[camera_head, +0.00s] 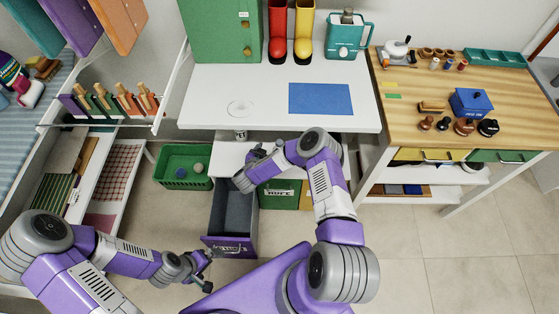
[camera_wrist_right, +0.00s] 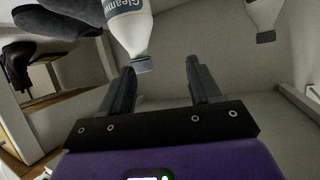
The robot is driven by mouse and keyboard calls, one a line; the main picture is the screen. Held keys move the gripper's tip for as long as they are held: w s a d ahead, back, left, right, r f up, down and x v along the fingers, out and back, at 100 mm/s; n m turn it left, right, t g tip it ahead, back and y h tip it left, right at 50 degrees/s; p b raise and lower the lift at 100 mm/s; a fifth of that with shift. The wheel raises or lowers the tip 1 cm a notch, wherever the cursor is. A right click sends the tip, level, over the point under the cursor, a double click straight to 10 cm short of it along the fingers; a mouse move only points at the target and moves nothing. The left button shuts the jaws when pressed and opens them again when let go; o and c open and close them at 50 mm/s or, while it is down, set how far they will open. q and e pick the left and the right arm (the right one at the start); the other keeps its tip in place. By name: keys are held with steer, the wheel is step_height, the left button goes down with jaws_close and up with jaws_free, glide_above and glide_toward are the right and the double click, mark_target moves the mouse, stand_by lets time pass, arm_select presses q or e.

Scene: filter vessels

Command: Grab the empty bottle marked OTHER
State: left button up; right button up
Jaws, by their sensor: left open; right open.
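Two white bottles with grey-blue caps show in the right wrist view: a nearer bottle (camera_wrist_right: 130,28) at top centre and a farther bottle (camera_wrist_right: 263,12) at top right. Both appear cap-down in that picture and are cut off by its top edge. Part of a brand name beginning "Clean" is legible on them; no OTHER mark is readable. My right gripper (camera_wrist_right: 160,68) is open and empty, with the nearer bottle's cap showing between its fingertips; I cannot tell whether they touch. My left gripper (camera_head: 205,268) is open, low at the left, away from any bottle.
A purple drawer (camera_head: 232,243) stands open below the white table (camera_head: 200,100); its front label is unreadable. A green front (camera_head: 280,194) marked HDPE is beside it. Dark footwear (camera_wrist_right: 60,25) shows in the wrist view.

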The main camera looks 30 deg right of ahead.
mark_target(282, 141)
steer(key=shift+m+g+h, duration=0.5)
steer(key=shift+g+h, duration=0.2)
steer(key=d+f+b, duration=0.1)
steer(key=d, duration=0.1)
steer(key=w+d+f+b, duration=0.1)
steer(key=d, duration=0.2)
steer(key=w+d+b, duration=0.1)
steer(key=d, duration=0.2)
steer(key=shift+w+f, duration=0.15)
steer(key=shift+f, duration=0.25)
steer(key=shift+w+d, duration=0.2)
steer(key=shift+w, duration=0.05)
steer(key=shift+c, duration=0.2)
jaws_close()
